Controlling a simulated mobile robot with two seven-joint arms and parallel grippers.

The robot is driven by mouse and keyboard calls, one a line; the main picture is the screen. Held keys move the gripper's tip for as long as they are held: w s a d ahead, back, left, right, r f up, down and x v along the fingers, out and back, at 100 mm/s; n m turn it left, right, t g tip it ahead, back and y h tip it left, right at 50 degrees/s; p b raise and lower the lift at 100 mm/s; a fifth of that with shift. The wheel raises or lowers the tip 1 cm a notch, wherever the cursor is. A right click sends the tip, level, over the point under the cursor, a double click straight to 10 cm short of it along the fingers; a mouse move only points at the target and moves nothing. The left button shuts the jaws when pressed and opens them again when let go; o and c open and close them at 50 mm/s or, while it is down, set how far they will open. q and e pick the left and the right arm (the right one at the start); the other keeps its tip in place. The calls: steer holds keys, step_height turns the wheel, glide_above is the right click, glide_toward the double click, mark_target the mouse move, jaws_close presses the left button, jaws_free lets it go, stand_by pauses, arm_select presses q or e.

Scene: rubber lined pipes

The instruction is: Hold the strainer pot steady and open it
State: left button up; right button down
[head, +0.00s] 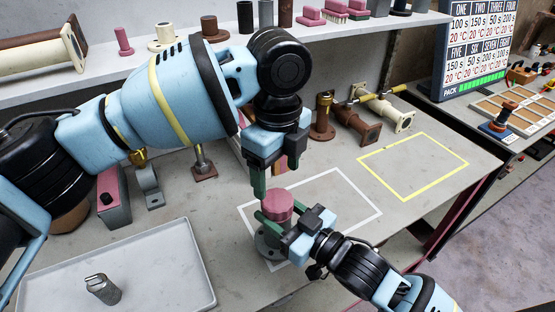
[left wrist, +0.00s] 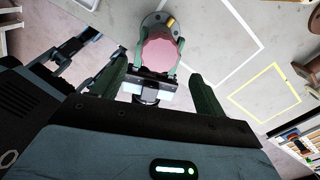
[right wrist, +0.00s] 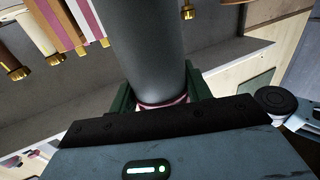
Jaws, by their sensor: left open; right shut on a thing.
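The strainer pot has a pink ridged lid (head: 278,202) and stands upright on a round grey flanged base (head: 267,244) within the white outline. My right gripper (head: 275,220) comes in from the lower right and is shut on the pot just below the lid. In the right wrist view the pot's grey body (right wrist: 145,45) stands between the green fingers. My left gripper (head: 274,180) points down over the lid, open and empty. In the left wrist view the pink lid (left wrist: 160,52) lies beyond and between its spread fingers (left wrist: 160,85). The right fingers partly hide the body.
A grey tray (head: 200,262) with a small metal part (head: 103,288) lies at the front left. Brown and cream pipe pieces (head: 355,122) stand behind the pot. The yellow outlined area (head: 413,165) is empty. A shelf (head: 115,68) runs along the back.

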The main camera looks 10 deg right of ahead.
mark_target(277, 199)
arm_select(q)
steer(key=shift+f, duration=2.9)
steer(key=shift+c, duration=0.4)
steer(key=c, duration=0.9)
steer(key=n, duration=0.3)
steer(key=shift+n, duration=0.3)
steer(key=n, duration=0.5)
steer(key=shift+n, duration=0.3)
steer(key=shift+r, duration=0.2)
steer(key=shift+r, duration=1)
